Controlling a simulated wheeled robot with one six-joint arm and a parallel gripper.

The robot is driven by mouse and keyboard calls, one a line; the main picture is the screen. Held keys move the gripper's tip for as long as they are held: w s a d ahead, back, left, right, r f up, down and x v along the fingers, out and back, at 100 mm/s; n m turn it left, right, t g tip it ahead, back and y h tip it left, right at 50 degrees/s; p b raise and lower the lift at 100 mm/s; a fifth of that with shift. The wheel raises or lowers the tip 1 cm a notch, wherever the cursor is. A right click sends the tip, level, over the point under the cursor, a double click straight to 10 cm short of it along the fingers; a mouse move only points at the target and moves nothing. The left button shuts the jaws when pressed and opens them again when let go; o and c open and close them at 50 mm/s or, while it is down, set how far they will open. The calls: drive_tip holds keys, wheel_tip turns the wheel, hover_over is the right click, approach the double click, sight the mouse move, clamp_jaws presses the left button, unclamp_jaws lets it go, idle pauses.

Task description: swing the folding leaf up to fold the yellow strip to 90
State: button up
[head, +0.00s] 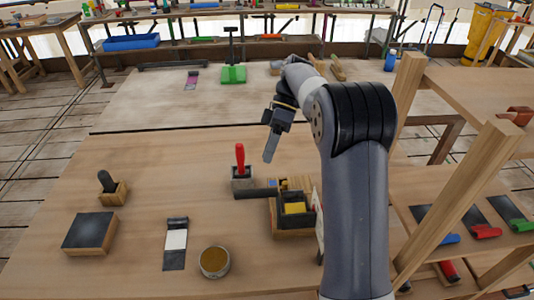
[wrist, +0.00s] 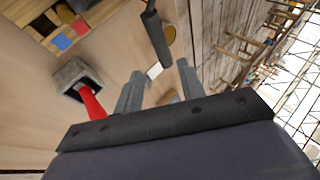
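A small dark fixture (head: 311,212) on a wooden base sits at the middle right of the bench, with a yellow piece (head: 294,208) in it. I take the yellow piece for the strip; its fold angle is too small to tell. I cannot pick out the folding leaf for certain. My gripper (head: 268,155) hangs above the bench, behind and to the left of the fixture in the head view, apart from it. In the wrist view my gripper (wrist: 160,80) has its two grey fingers apart with nothing held between them.
A red-handled tool (head: 240,157) stands in a grey holder (head: 242,180) left of the fixture. A round tin (head: 214,262), a black-and-white piece (head: 175,242) and a dark block (head: 90,232) lie nearer. A wooden shelf post (head: 462,208) rises at right.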

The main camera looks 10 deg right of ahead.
drive_tip(key=shift+s+a+m+t+h, duration=0.2)
drive_tip(key=shift+a+m+t+h, duration=0.15)
drive_tip(key=shift+m, duration=0.25)
drive_tip(key=c, duration=0.3)
drive_tip(key=m, duration=0.1)
drive_tip(key=a+m+t+h, duration=0.1)
drive_tip(key=shift+s+m+p, duration=0.35)
drive_tip(key=shift+m, duration=0.05)
drive_tip(key=c, duration=0.3)
drive_tip(key=shift+s+a+m+t+h, duration=0.1)
drive_tip(key=shift+a+m+t+h, duration=0.15)
drive_tip(key=shift+m+t, duration=0.35)
drive_tip(key=shift+c, duration=0.8)
drive_tip(key=m, duration=0.1)
drive_tip(key=m+t, duration=0.1)
drive_tip(key=h, duration=0.1)
drive_tip(key=shift+s+a+r+m+p, duration=0.1)
drive_tip(key=shift+s+a+m+p, duration=0.2)
drive_tip(key=shift+m, duration=0.1)
clamp_jaws()
wheel_tip(320, 180, up, 3)
drive_tip(key=s+a+m+t+h+p, duration=0.1)
drive_tip(key=s+a+m+t+h, duration=0.1)
drive_tip(key=m+t, duration=0.5)
wheel_tip(320, 180, down, 9)
drive_tip(key=m+p, duration=0.1)
drive_tip(key=p, duration=0.1)
drive_tip(key=shift+s+f+p, duration=0.15)
drive_tip(key=shift+f+p, duration=0.05)
drive_tip(key=shift+p, duration=0.2)
